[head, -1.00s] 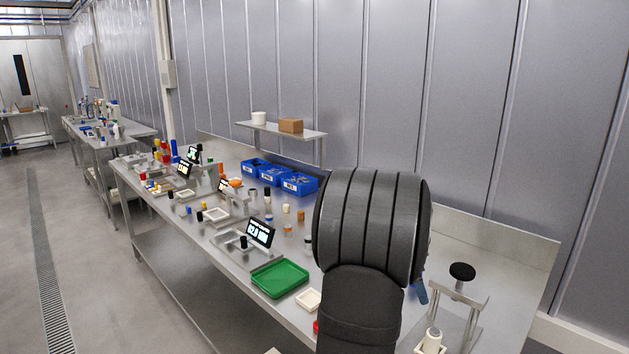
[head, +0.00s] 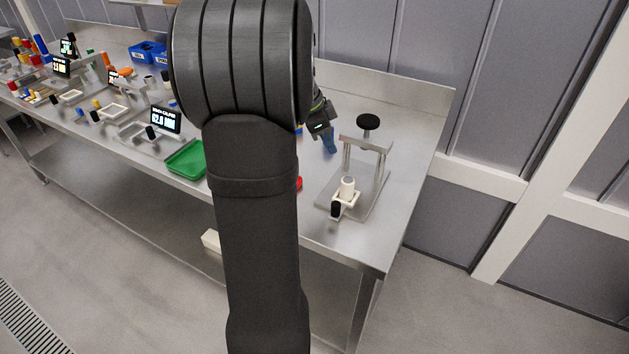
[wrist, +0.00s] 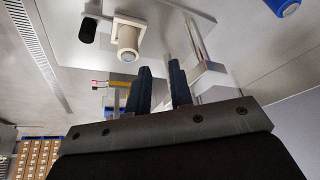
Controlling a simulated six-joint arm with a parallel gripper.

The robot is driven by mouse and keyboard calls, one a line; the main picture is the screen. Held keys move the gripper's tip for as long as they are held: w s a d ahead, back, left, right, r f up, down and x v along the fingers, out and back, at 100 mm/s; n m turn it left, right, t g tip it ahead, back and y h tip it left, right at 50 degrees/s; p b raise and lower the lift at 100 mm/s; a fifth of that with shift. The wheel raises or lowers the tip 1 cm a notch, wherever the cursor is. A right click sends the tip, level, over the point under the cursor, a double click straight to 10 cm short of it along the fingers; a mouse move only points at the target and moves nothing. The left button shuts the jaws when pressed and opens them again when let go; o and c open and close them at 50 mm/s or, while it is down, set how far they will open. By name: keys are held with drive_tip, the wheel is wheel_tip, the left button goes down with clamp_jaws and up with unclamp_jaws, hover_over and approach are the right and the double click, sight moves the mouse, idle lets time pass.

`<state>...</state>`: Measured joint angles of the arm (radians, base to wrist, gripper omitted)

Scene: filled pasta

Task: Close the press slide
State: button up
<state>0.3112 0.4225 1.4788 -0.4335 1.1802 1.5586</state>
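The press (head: 366,142) stands at the right end of the steel bench, with two posts, a crossbar and a black knob on top. Its slide (head: 345,203), a white square holder with a black handle (head: 336,210), sits out at the front of the base plate. A cream cylinder (head: 348,187) stands upright in it. In the wrist view the slide (wrist: 115,44) and its handle (wrist: 88,30) lie beyond my fingers. My gripper (head: 329,143) is left of the posts, partly hidden behind my arm. In the wrist view my gripper (wrist: 160,75) is open, with an empty gap between its dark blue fingers.
A green tray (head: 186,160) and a display (head: 166,120) stand to the left on the bench. A red item (head: 299,183) shows beside my arm. Bench right of the press is clear.

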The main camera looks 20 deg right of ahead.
drive_tip(key=shift+m+t+h, duration=0.7)
drive_tip(key=shift+m+h, duration=0.1)
drive_tip(key=shift+m, duration=0.1)
drive_tip(key=s+a, duration=0.2)
drive_tip(key=s, duration=0.1)
drive_tip(key=s+a, duration=0.5)
drive_tip(key=s, duration=0.2)
drive_tip(key=shift+a+r, duration=0.2)
drive_tip(key=shift+r, duration=0.1)
clamp_jaws()
drive_tip(key=s+a+f+m+t, duration=0.1)
drive_tip(key=s+a+f+t, duration=0.2)
drive_tip(key=s, duration=0.6)
drive_tip(key=shift+g+h, duration=0.4)
drive_tip(key=shift+g, duration=0.3)
drive_tip(key=x, duration=0.9)
drive_tip(key=shift+a+f, duration=0.25)
drive_tip(key=shift+f, duration=0.1)
drive_tip(key=shift+w+d, duration=0.3)
drive_tip(key=shift+w, duration=0.2)
drive_tip(key=shift+w+d, duration=0.3)
drive_tip(key=shift+w, duration=0.25)
drive_tip(key=shift+w+d+r, duration=0.1)
drive_tip(key=shift+w+d, duration=0.25)
drive_tip(key=shift+w, duration=0.35)
